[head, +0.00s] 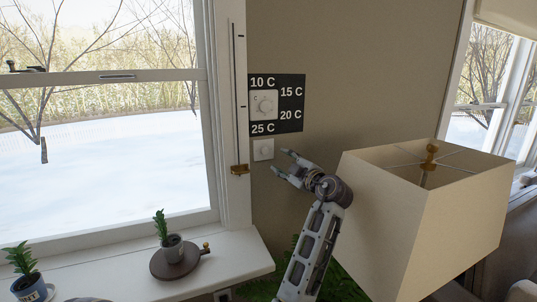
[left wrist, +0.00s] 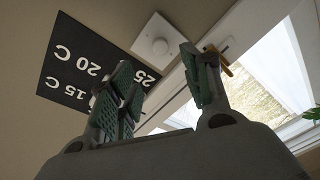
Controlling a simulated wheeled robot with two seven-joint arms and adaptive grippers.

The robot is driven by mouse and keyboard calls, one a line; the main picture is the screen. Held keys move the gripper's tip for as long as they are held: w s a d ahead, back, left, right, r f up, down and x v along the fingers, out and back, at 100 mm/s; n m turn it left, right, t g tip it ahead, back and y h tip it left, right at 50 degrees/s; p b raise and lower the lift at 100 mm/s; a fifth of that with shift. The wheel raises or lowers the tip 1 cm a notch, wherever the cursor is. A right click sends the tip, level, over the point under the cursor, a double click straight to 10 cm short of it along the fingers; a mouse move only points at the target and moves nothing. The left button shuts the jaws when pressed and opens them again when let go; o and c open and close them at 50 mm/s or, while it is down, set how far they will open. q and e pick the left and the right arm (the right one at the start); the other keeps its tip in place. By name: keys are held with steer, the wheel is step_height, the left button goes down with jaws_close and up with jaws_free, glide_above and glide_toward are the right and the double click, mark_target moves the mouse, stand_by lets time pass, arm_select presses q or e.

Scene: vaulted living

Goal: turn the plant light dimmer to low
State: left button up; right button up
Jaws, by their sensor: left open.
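A small white square plate with a round knob (head: 263,149), which looks like the dimmer, is on the wall just below a black temperature panel (head: 290,88). The knob also shows at the top of the left wrist view (left wrist: 158,38); its setting is too small to read. My left gripper (head: 281,163) is open and empty, just right of and below the knob in the head view, with its fingers pointing toward it. In the left wrist view its fingers (left wrist: 160,66) are spread, with the knob beyond the gap between them. I see no contact. My right gripper is not in view.
A white dial (head: 264,104) is set in the black panel. A large lampshade (head: 395,210) stands close to the right of my left arm. A window frame (head: 233,120) with a brass fitting (head: 239,170) is left. A potted plant (head: 172,244) stands on the sill (head: 235,255).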

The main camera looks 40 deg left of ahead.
mark_target(266, 151)
arm_select(q)
steer(key=p+x, duration=0.1)
steer(key=x, duration=0.9)
steer(key=shift+w+a, duration=0.1)
steer(key=shift+a, duration=0.5)
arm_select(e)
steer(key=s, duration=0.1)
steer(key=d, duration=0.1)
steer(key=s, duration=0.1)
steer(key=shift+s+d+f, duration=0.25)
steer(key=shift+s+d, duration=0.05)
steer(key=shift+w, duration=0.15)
